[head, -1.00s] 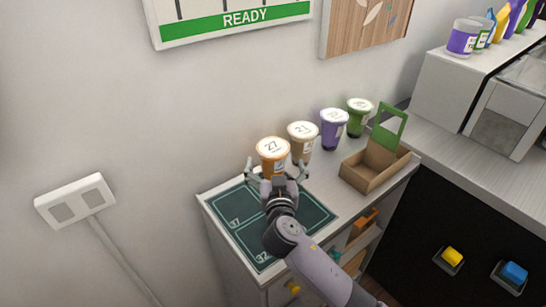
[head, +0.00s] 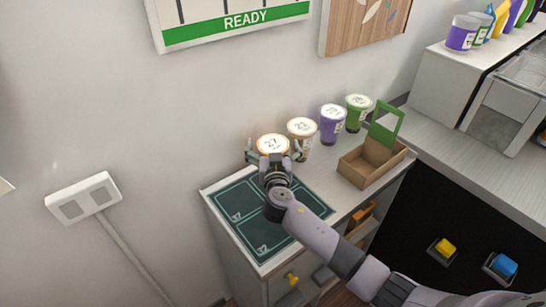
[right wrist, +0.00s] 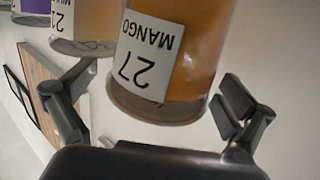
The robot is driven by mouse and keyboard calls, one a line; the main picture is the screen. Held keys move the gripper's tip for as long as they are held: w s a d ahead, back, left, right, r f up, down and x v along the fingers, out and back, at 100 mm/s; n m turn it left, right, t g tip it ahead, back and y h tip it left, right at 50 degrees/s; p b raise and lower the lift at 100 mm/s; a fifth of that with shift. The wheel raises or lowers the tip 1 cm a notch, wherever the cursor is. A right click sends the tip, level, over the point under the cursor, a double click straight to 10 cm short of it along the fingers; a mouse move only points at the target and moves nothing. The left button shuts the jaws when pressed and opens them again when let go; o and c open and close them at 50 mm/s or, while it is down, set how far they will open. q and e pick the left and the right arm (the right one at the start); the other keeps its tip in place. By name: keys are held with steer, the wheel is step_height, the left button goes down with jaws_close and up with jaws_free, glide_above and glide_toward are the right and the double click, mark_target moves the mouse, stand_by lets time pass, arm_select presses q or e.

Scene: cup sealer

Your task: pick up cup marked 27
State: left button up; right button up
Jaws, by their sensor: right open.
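The cup marked 27 (head: 272,144) is orange with a white lid and stands on the counter by the wall, at the left end of a row of cups. In the right wrist view the cup (right wrist: 168,60) shows a white label reading "27 MANGO". My right gripper (head: 273,155) is open in front of this cup, a finger on each side of it. In the right wrist view the gripper (right wrist: 155,105) has its fingers apart, and a gap shows between the cup and the right finger. The gripper hides the cup's lower part in the head view. My left gripper is not in view.
A tan cup (head: 301,137), a purple cup (head: 332,124) and a green cup (head: 358,112) stand to the right. A cardboard carrier (head: 368,165) sits on the counter. A dark green mat (head: 262,215) with numbered areas lies in front.

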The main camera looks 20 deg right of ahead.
steer(key=c, duration=2)
steer(key=shift+c, duration=0.2)
